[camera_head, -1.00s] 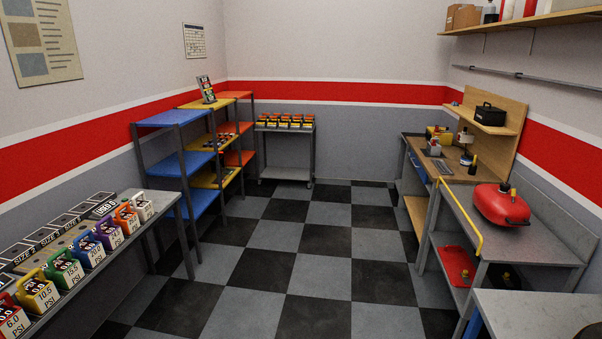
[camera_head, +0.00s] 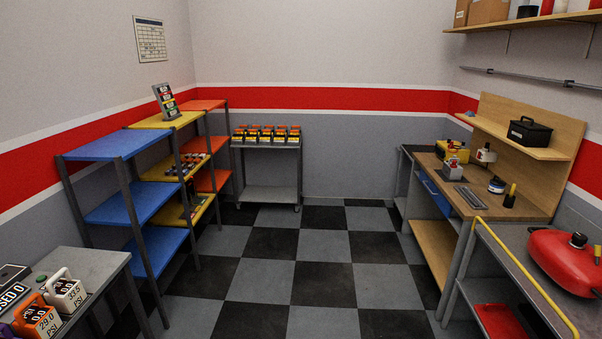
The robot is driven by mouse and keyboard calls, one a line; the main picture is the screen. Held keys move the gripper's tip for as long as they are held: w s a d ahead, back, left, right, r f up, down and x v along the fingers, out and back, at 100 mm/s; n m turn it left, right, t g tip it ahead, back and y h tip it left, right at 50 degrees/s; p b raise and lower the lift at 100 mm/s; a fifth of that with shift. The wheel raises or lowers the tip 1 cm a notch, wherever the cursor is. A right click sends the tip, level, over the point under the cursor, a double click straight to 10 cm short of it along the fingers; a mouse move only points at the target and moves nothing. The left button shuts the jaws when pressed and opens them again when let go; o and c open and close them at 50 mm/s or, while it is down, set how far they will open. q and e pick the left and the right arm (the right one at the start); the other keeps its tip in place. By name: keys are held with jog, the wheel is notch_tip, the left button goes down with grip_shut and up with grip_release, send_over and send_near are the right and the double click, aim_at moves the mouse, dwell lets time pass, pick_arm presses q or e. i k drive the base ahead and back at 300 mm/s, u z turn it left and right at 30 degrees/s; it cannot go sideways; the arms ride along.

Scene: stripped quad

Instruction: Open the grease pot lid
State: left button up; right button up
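A small round pot (camera_head: 497,185) with a dark top and a blue-and-white body stands on the wooden workbench (camera_head: 441,183) at the right. It may be the grease pot, but it is too small to be sure. Its lid looks on, though I cannot make out details. Neither of my grippers is in view.
On the workbench are a yellow device (camera_head: 456,150), a grey-white device (camera_head: 453,170) and a black-and-yellow bottle (camera_head: 510,196). A red tank (camera_head: 565,262) sits on the grey table at right. Shelves (camera_head: 110,146) stand at left. The checkered floor (camera_head: 314,285) between is clear.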

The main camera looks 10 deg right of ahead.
aim_at(499, 182)
jog(key=z, duration=0.05)
jog(key=i, duration=2)
jog(key=z, duration=0.25)
jog(key=i, duration=1.95)
jog(key=z, duration=0.4)
jog(key=i, duration=1.85)
jog(key=z, duration=1.4)
jog(key=i, duration=1.25)
jog(key=z, duration=1.05)
